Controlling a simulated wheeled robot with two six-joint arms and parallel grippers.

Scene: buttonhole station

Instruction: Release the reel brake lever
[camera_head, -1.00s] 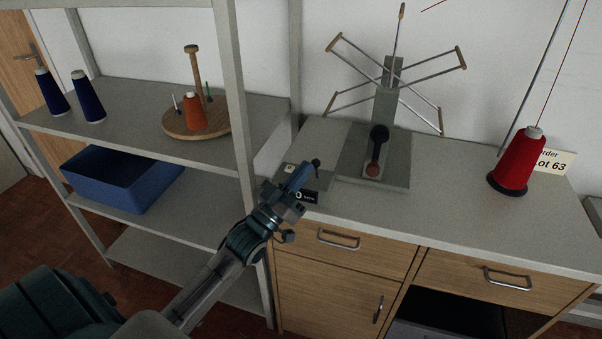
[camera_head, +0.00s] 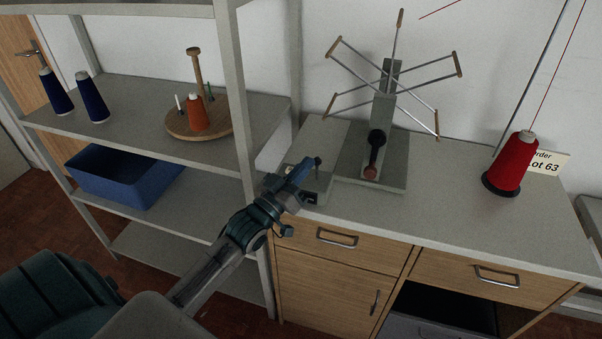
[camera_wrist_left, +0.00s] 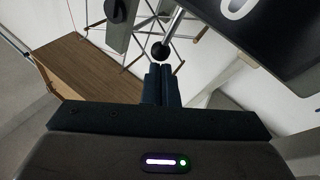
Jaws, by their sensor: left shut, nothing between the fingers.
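The brake lever is a rod ending in a black ball knob (camera_head: 318,161), on a small unit at the left end of the counter. The knob also shows in the left wrist view (camera_wrist_left: 160,51), just beyond my fingertips, on a metal rod. My left gripper (camera_head: 307,169) is shut and empty, its tips close to the knob; I cannot tell whether they touch. The shut fingers show in the left wrist view (camera_wrist_left: 163,72). A dark panel marked 0 (camera_wrist_left: 260,30) is at the upper right there; in the head view my gripper partly hides it. My right gripper is not in view.
The reel (camera_head: 383,105) with spoked arms and a crank stands right behind the lever. A red thread cone (camera_head: 510,165) stands farther right. A shelf rack post (camera_head: 240,120) rises close to the left of my arm. The counter's middle is clear.

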